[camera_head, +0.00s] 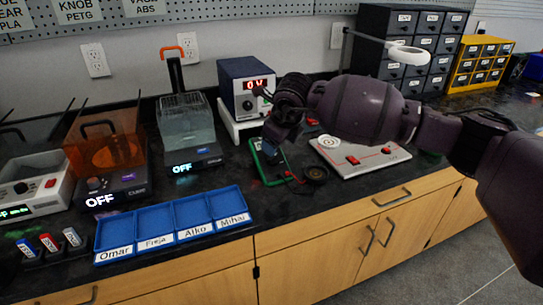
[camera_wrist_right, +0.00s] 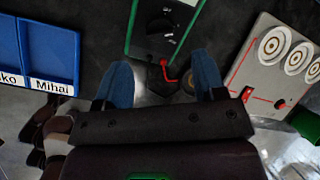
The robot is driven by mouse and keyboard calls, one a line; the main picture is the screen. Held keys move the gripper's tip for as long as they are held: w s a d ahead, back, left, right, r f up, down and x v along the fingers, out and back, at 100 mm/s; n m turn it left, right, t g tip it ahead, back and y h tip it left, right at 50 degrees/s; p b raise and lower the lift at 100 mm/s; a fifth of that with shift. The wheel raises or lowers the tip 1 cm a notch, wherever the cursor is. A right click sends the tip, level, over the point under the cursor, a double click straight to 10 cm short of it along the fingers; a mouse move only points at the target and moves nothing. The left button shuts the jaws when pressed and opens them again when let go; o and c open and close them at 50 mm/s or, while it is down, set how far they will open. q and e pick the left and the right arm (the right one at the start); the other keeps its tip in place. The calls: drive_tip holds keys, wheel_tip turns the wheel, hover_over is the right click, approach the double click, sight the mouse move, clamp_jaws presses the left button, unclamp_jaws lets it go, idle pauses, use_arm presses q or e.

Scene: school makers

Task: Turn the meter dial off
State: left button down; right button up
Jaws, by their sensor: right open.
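The meter (camera_head: 262,170) is a dark panel with a green border, lying on the black counter and partly hidden by my right arm. In the right wrist view, the meter (camera_wrist_right: 138,45) is at the top centre, with its black round dial (camera_wrist_right: 160,28) below a pale display. A red lead is at its lower edge. In the head view, my right gripper (camera_head: 280,150) is over the meter. My left gripper is not in view.
A grey panel with red switches (camera_head: 375,160) stands right of the meter. Drawer cabinets stand at the back right.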

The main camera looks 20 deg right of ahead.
sight(274, 163)
drive_tip(key=b+x, duration=0.1)
drive_tip(key=x, duration=0.5)
drive_tip(key=shift+f, duration=0.15)
drive_tip(key=shift+w+a+f+b, duration=0.1)
drive_tip(key=shift+w+f+b, duration=0.2)
drive_tip(key=shift+f+b, duration=0.15)
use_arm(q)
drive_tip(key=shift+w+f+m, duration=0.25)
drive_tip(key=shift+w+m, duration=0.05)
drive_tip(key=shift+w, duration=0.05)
use_arm(e)
drive_tip(key=c, duration=0.9)
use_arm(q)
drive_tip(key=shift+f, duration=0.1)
